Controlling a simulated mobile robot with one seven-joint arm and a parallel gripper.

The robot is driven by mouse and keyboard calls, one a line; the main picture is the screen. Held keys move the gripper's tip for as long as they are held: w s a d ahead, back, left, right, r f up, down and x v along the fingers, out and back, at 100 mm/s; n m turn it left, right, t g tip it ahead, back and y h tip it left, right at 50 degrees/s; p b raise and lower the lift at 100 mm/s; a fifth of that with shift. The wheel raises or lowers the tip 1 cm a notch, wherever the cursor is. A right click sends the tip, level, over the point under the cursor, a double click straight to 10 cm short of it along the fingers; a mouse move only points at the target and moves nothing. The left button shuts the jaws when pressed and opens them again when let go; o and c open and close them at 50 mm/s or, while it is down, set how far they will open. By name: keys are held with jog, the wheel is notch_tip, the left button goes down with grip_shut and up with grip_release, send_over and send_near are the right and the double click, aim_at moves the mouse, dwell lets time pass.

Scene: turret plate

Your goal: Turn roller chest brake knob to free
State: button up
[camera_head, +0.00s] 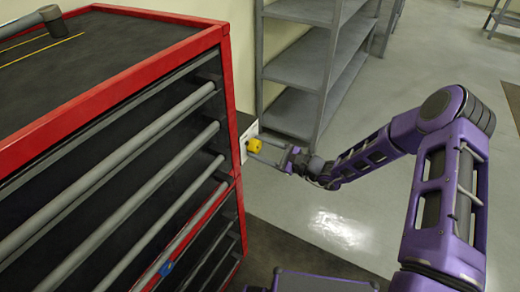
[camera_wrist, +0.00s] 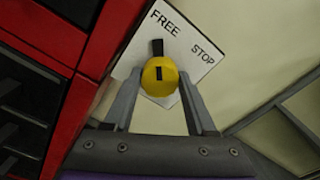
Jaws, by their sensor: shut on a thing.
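The yellow brake knob (camera_head: 254,146) is on a white plate (camera_head: 243,138) at the right side of the red and black roller chest (camera_head: 110,85). In the wrist view the knob (camera_wrist: 168,84) is round, with a black mark on its face. A black pointer (camera_wrist: 157,47) sticks up from it toward the word FREE on the label plate (camera_wrist: 185,40); STOP is printed to the right. My gripper (camera_wrist: 160,80) is shut on the knob, with one finger on each side of it. The gripper also shows beside the chest in the head view (camera_head: 262,151).
Grey metal shelves (camera_head: 310,55) stand behind the chest, beyond my gripper. The chest has several long drawer handles along its front. A grey tool (camera_head: 40,22) lies on its black top. The floor (camera_head: 345,225) to the right looks open.

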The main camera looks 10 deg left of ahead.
jog(key=shift+n, duration=0.6)
jog(key=o, duration=1.4)
jog(key=shift+d, duration=0.1)
jog(key=p+v, duration=0.1)
jog(key=v, duration=1.6)
jog(key=shift+s+d, duration=0.1)
